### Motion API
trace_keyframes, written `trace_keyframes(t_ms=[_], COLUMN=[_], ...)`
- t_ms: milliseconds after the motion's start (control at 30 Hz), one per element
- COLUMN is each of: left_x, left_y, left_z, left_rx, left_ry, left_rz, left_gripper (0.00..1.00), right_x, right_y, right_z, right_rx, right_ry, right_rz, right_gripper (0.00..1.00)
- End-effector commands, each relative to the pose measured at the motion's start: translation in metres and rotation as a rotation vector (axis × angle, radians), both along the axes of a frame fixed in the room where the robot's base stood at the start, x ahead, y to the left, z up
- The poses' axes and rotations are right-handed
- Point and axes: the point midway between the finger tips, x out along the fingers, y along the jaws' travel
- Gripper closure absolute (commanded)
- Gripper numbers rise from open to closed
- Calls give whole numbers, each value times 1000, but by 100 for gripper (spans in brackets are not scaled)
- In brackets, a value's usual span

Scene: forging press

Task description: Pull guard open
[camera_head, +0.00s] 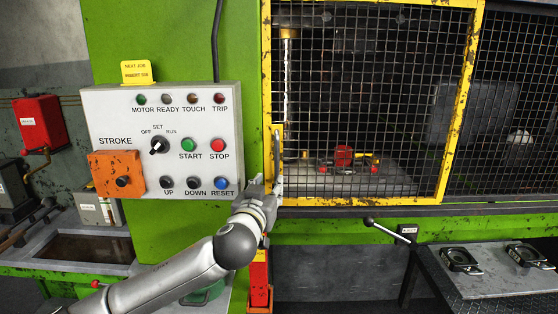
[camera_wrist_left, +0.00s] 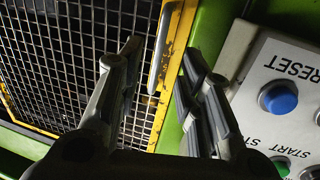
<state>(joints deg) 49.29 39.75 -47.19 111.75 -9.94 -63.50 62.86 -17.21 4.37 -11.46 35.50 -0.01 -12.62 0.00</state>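The guard is a yellow-framed wire mesh panel (camera_head: 444,130) in front of the press opening; its left edge stands against the green press post. A pale upright handle (camera_head: 278,148) is on its left frame bar. My left gripper (camera_head: 266,184) is at the lower end of this handle, fingers pointing up. In the left wrist view, my left gripper (camera_wrist_left: 160,60) has its fingers spread, with the handle (camera_wrist_left: 164,42) and the yellow frame (camera_wrist_left: 174,60) showing between and beyond them. Whether a finger touches the handle cannot be told. My right gripper is not in view.
A control panel (camera_head: 120,120) with buttons is just left of my gripper; its blue RESET button (camera_wrist_left: 279,98) is close in the wrist view. A lever (camera_head: 384,228) sticks out below the guard. A grey table (camera_head: 480,282) with dark metal parts stands at lower right.

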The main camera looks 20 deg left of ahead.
Motion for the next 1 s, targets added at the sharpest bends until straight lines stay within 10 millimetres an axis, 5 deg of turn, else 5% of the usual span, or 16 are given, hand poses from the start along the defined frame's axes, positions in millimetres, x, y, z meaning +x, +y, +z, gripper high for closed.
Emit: trace_keyframes(t_ms=[200, 1000], left_x=[4, 96], left_y=[4, 11], left_z=[24, 24], left_rx=[-9, -8], left_ry=[-46, -43], left_rz=[4, 4], left_gripper=[66, 66], right_x=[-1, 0], right_y=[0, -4], right_z=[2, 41], right_rx=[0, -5], right_ry=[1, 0], right_rz=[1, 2], right_gripper=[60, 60])
